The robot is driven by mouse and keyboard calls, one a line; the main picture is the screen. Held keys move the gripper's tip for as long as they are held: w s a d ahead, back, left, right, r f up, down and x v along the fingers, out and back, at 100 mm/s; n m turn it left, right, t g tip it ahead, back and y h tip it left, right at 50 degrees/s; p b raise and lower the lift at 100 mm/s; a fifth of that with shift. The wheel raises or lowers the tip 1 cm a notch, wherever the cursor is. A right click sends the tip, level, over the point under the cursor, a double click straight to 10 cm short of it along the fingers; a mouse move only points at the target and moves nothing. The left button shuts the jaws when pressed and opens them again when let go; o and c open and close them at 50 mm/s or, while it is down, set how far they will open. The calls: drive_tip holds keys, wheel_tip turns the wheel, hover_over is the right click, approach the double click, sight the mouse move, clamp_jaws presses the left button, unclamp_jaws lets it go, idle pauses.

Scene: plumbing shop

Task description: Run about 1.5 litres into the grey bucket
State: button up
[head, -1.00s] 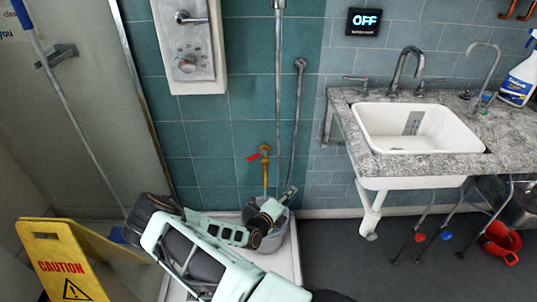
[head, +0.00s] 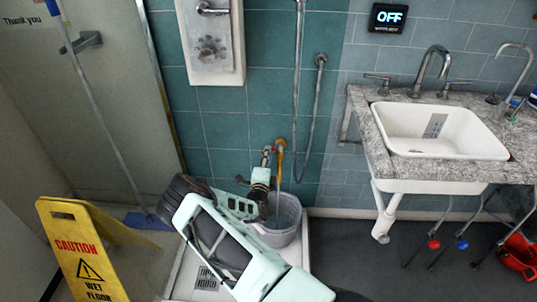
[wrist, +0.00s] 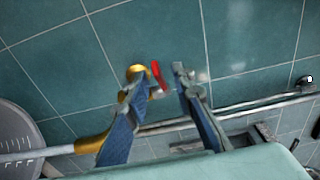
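The grey bucket (head: 287,232) stands upright on the white tray below a brass tap (head: 281,158) on the teal wall. A pale straight column, which looks like running water, goes from the tap's spout (wrist: 92,144) down towards the bucket. The water level inside is hidden. The tap's red lever (wrist: 157,74) shows between my fingertips in the wrist view. My gripper (wrist: 161,80) is open, its two fingers apart on either side of the lever. In the head view my gripper (head: 267,158) is raised beside the tap, above the bucket's left rim.
A yellow caution sign (head: 75,250) stands at left, near a leaning blue-ended pole (head: 105,130). A white sink (head: 440,130) in a granite counter is at right, with a red container (head: 518,255) below. A wall display (head: 388,17) reads OFF. A floor drain (head: 207,278) shows.

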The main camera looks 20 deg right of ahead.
drive_tip(key=shift+x, duration=1.25)
clamp_jaws()
